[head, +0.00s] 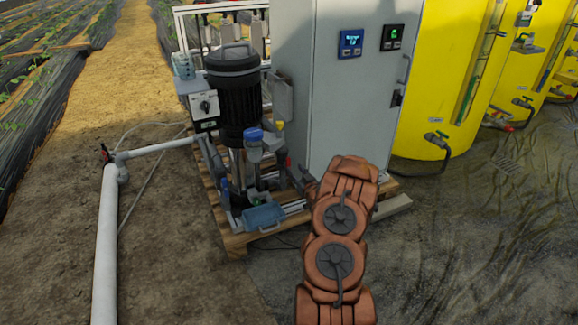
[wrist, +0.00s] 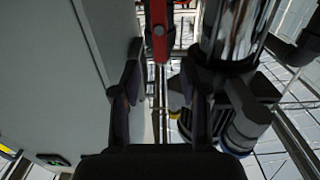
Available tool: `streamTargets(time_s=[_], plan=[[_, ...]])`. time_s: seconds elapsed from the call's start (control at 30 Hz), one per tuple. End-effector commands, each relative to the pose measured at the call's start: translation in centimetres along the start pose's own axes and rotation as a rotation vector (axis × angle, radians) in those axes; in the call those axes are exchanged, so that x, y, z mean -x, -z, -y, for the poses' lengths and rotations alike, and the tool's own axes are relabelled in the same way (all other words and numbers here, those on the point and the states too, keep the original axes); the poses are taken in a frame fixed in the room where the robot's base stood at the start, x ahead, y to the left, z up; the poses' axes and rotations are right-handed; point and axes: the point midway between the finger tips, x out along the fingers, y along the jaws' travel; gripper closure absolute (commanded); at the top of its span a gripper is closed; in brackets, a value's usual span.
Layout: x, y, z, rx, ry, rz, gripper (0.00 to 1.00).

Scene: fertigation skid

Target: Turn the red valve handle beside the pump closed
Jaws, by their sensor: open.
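The red valve handle (wrist: 160,47) shows in the wrist view as a narrow red bar at the top centre, running up out of the frame. My gripper (wrist: 162,84) is open, with one dark finger on each side of the picture. The handle lies beyond the gap between the fingers, and I see no contact. The pump's shiny metal body (wrist: 232,32) is right of the handle. In the head view the black-topped pump (head: 237,105) stands on the skid. My gripper (head: 298,177) is small and dark there, between pump and cabinet.
A grey cabinet (head: 340,100) stands close to the right of my gripper; its wall (wrist: 50,80) fills the left of the wrist view. The wooden pallet (head: 232,243) carries the skid. Yellow tanks (head: 440,80) stand right. A white pipe (head: 105,240) with a small red-handled valve is left.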

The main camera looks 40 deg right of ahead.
Motion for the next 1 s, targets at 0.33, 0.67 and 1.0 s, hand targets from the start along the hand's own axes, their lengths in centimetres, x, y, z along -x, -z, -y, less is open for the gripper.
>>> streamTargets(time_s=[0.33, 0.67, 1.0], plan=[[-4.2, -0.3, 0.1, 0.002, 0.002, 0.001, 0.56], [-7.0, -0.1, 0.1, 0.002, 0.001, 0.003, 0.56], [-7.3, 0.0, 0.1, 0.001, 0.0, 0.002, 0.56]])
